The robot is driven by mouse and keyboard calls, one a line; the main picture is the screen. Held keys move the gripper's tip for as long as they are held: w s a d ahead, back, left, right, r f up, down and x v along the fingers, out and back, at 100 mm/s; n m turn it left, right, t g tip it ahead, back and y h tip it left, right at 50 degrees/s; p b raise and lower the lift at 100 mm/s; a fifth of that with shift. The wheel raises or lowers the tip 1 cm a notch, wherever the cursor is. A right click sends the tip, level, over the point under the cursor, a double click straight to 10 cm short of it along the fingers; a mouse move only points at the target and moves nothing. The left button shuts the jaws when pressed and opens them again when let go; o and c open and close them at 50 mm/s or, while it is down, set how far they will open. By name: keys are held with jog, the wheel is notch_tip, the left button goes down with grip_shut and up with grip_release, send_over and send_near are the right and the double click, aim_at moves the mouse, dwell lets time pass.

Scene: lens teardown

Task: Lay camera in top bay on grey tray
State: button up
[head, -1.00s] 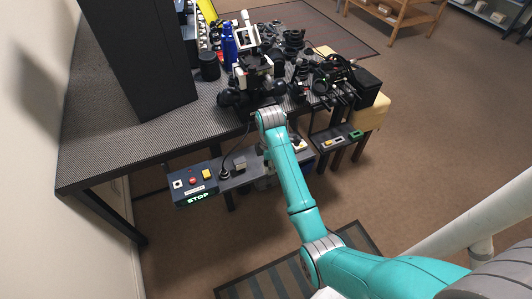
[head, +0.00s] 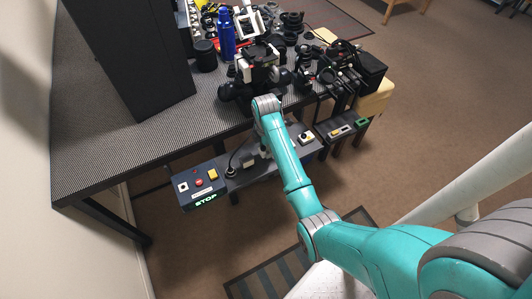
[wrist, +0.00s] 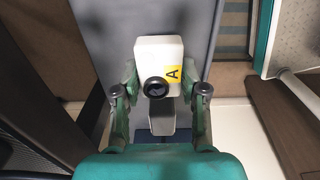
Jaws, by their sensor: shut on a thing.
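In the wrist view a small white camera (wrist: 171,51) with a black round lens and a yellow label marked A sits between the two fingers of my gripper (wrist: 160,92). The gripper is shut on it. A pale block (wrist: 163,118) shows just below the lens; I cannot tell if it is part of the camera. A flat grey surface (wrist: 200,35), possibly the grey tray, lies behind the camera. No bay edges can be made out. In the head view my arm hides most of the gripper and the camera.
A dark table (head: 130,150) holds a tall black box (head: 125,60), a blue bottle (head: 226,38) and several dark camera parts. A control box (head: 198,184) with buttons and a green STOP sign sits at the front. A striped mat (head: 265,278) lies on open carpet.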

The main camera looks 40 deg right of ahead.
jog(key=shift+f, duration=1.85)
jog(key=shift+f, duration=0.1)
jog(key=o, duration=1.2)
